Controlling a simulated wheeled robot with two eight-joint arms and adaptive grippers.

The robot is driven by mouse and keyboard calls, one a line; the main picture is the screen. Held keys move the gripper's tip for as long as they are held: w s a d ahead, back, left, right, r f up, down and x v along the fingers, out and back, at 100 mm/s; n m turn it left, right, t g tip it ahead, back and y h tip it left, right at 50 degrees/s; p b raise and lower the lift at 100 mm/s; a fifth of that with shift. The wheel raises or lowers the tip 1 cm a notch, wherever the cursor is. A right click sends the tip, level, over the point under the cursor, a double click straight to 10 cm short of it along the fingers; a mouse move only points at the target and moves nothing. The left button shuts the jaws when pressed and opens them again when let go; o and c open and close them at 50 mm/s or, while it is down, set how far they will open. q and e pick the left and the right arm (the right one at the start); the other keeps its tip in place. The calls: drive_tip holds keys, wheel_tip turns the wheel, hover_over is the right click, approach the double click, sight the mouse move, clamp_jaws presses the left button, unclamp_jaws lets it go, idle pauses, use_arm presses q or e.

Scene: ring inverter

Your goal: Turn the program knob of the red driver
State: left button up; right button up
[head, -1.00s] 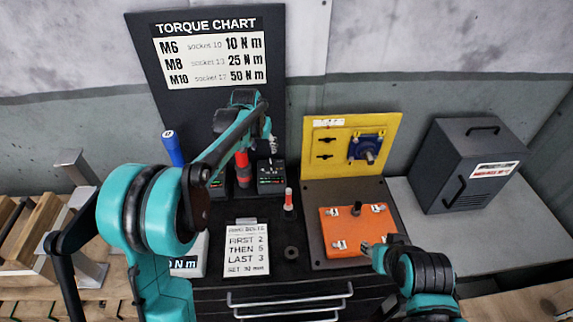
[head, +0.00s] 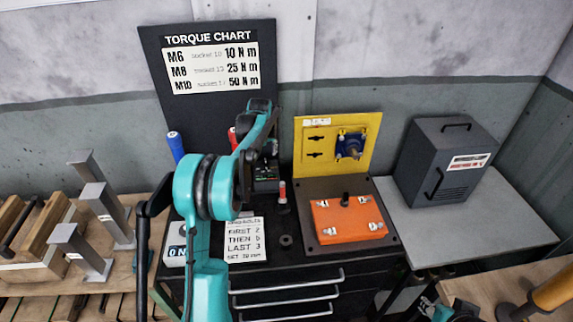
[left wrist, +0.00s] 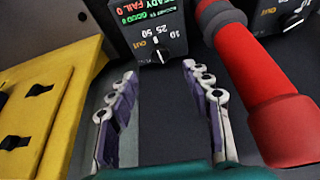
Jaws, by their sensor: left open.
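The red driver (left wrist: 262,90) stands close beside my left gripper in the left wrist view; only its top (head: 232,137) shows past my arm in the head view. A black control box (left wrist: 150,22) has a lit READY screen and a small dark program knob (left wrist: 161,56) among the marks 10, 25, 50 and OUT. My left gripper (left wrist: 159,72) is open and empty, its fingertips on either side of the knob and apart from it. Whether they are level with the knob I cannot tell. Only a bit of my right arm shows at the head view's bottom edge.
Another control box (left wrist: 290,14) is beyond the red driver. A blue-handled driver (head: 175,147) stands left of my arm. A yellow panel (head: 334,146) and an orange plate (head: 347,222) are to the right. The grey side table's front is clear.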

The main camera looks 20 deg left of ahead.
sight(265, 161)
use_arm(q)
drive_tip(key=b+x, duration=0.1)
drive_tip(key=x, duration=0.7)
drive_tip(key=shift+w+b, duration=0.15)
drive_tip(key=shift+b, duration=0.25)
drive_tip(key=shift+a, duration=0.1)
clamp_jaws()
